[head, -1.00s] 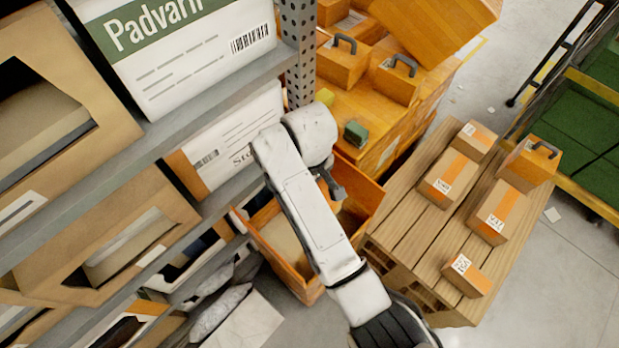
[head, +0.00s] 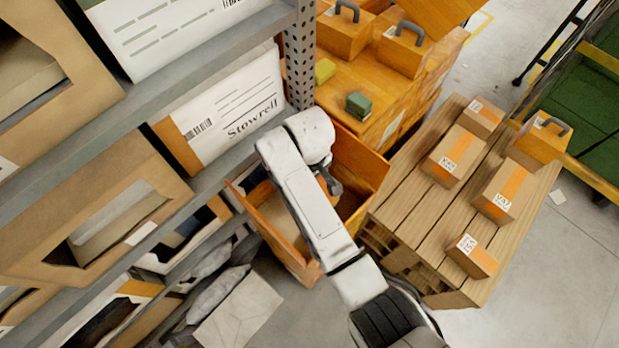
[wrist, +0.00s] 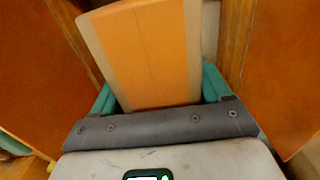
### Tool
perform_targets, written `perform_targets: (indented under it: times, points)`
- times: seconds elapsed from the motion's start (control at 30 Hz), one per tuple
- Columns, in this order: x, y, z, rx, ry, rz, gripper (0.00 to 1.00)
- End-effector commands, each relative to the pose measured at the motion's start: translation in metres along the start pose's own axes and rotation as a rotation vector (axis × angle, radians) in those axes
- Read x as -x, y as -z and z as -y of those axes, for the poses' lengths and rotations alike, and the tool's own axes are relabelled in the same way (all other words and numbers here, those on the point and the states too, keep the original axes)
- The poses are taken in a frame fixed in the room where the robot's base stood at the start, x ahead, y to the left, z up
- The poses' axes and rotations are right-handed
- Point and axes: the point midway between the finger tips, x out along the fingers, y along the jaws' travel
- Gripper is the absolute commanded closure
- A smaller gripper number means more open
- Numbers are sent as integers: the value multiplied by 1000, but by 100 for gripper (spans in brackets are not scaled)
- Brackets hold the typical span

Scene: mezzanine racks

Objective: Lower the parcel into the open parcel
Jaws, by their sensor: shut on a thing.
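The open parcel (head: 358,165) is an orange-brown box with its top open, between the rack and the pallet in the head view. Its walls (wrist: 282,75) rise on both sides in the wrist view. My gripper (wrist: 158,95) has teal fingers on either side of the held parcel (wrist: 145,50), a tan box with a broad orange stripe. The held parcel is between the open parcel's walls in the wrist view. I cannot tell the held parcel's height above the bottom.
The rack (head: 185,85) with cartons stands close on the left. A wooden pallet (head: 420,225) with several small parcels is on the right. An orange stack (head: 395,85) behind carries a green block (head: 358,105) and a yellow block (head: 324,70). Grey bags lie near the rack.

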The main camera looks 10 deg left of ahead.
Motion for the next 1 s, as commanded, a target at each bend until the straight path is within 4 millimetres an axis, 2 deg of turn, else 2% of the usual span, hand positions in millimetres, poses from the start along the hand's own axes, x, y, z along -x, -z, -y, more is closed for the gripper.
perform_targets:
  times: [0.2,1.0]
  points:
    - [-27,0,0,0,0,0,66]
    - [-109,1,-1,0,0,-1,66]
